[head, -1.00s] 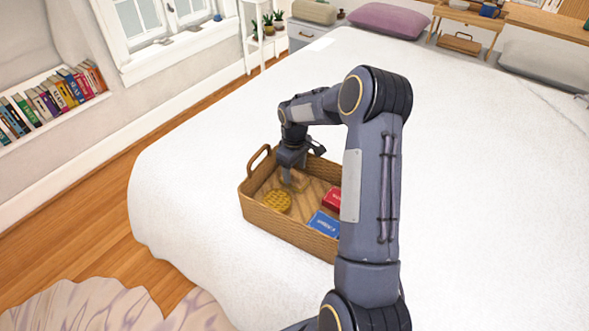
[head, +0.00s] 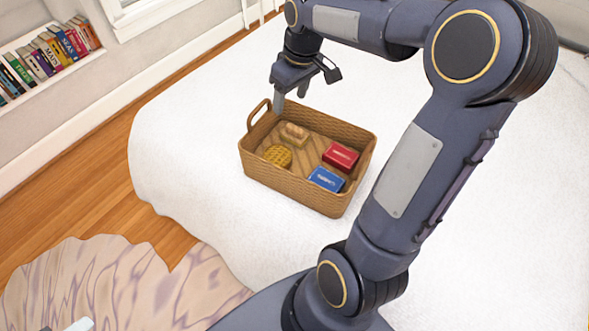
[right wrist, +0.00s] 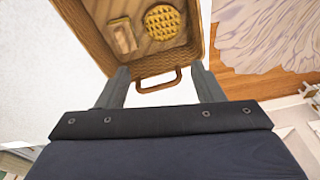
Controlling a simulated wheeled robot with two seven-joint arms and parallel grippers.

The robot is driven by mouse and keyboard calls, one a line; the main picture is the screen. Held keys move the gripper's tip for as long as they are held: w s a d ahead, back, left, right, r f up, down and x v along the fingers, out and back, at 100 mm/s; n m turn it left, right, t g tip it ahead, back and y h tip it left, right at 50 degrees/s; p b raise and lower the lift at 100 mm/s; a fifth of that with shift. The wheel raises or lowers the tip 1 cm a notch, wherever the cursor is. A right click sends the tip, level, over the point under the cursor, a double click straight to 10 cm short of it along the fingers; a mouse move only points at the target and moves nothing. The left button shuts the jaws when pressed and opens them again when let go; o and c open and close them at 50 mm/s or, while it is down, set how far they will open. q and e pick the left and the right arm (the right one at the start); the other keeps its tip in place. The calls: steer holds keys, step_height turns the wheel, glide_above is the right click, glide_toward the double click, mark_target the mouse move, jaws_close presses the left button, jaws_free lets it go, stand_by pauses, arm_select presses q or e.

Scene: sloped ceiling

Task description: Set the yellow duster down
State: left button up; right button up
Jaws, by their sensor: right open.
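The yellow duster, a small yellowish-tan block (head: 294,134), lies on the floor of the brown wicker basket (head: 290,188), near its back left corner. In the right wrist view the block (right wrist: 123,37) lies flat beside a round yellow waffle-patterned piece (right wrist: 166,22), with a small gap between them. My right gripper (head: 290,97) is open and empty, above the back left rim of the basket, clear of the block. In the right wrist view nothing is between its fingers (right wrist: 160,72); the basket handle shows beyond them. My left gripper is not in view.
A red box (head: 341,157) and a blue box (head: 327,179) lie in the basket's right part. The basket stands on a wide white bed (head: 200,130) with free room around it. A bookshelf (head: 45,60) is at the left wall.

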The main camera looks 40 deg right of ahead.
steer(key=s+a+m+t+y, duration=0.1)
steer(key=s+a, duration=0.6)
steer(key=s, duration=0.2)
steer(key=s+a+m+t+y, duration=0.1)
steer(key=s+a+m+t, duration=0.1)
steer(key=s+a, duration=0.5)
steer(key=s, duration=0.3)
steer(key=shift+s+f+m+t+y, duration=0.25)
steer(key=shift+f+m+t+y, duration=0.05)
steer(key=shift+f+y, duration=0.1)
steer(key=shift+a, duration=0.1)
